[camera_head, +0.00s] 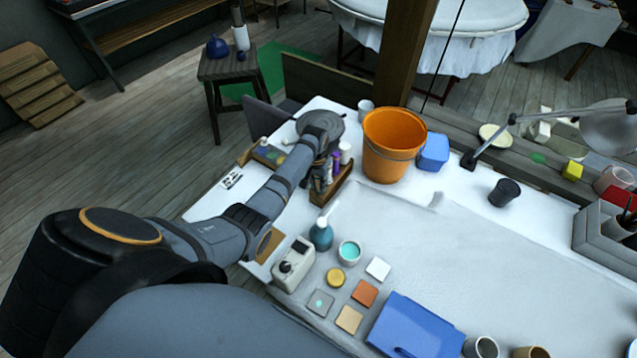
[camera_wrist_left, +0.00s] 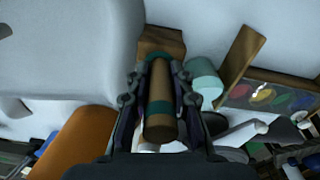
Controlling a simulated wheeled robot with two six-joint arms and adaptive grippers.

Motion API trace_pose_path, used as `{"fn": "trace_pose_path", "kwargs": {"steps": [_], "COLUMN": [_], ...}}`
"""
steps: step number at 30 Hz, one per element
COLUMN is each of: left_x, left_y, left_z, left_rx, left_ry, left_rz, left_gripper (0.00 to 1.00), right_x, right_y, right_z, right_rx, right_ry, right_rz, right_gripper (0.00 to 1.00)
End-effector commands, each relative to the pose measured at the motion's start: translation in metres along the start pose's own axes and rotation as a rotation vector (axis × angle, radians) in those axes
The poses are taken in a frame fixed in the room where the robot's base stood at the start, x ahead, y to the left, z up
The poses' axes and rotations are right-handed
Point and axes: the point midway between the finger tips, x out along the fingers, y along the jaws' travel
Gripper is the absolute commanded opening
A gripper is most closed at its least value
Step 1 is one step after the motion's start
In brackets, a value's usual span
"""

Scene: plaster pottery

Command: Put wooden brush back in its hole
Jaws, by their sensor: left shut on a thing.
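My left gripper (camera_wrist_left: 160,95) is shut on a brown wooden handle with teal bands, which looks like the wooden brush (camera_wrist_left: 160,118). The brush's far end points toward a small wooden block (camera_wrist_left: 165,42), partly hidden behind the gripper. In the head view, my left gripper (camera_head: 327,165) is over the left end of the table, at a wooden holder (camera_head: 335,188) with small bottles. My wrist hides much of the holder there, and the hole cannot be made out. My right gripper is not in view.
An orange bucket (camera_head: 391,145) stands just right of the gripper, with a blue container (camera_head: 433,152) beyond it. A paint palette (camera_wrist_left: 267,98) and a pale cylinder (camera_wrist_left: 203,78) are close by. A teal bottle (camera_head: 321,235) stands nearer. The grey mat (camera_head: 470,250) is largely clear.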

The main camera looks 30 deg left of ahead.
Motion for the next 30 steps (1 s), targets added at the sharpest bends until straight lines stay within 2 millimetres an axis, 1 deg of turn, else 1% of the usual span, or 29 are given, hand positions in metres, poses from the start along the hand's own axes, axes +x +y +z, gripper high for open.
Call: {"fn": "trace_pose_path", "kwargs": {"steps": [12,13,18,26,29,30], "left_x": [0.0056,0.0052,0.005,0.0051,0.0007,-0.0042], "left_y": [0.0,0.0,0.0,-0.0001,-0.0002,-0.0002], "left_z": [0.0002,0.0001,0.0003,0.0004,0.0,-0.0006], "left_rx": [0.0,0.0,0.0,0.0,0.0,0.0], "left_ry": [0.001,0.001,0.0,0.0,0.001,0.003], "left_rz": [0.0,0.0,0.0,0.0,0.0,0.0], "left_gripper": [0.0,0.24,0.47,0.48,0.48,0.48], "right_x": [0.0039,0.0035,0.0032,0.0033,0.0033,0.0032], "right_y": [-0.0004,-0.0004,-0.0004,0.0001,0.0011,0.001], "right_z": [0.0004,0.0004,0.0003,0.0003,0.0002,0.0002], "right_rx": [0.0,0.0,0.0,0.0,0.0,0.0], "right_ry": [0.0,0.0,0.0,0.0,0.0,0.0], "right_rz": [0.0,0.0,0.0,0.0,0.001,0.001], "right_gripper": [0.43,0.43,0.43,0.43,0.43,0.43]}}
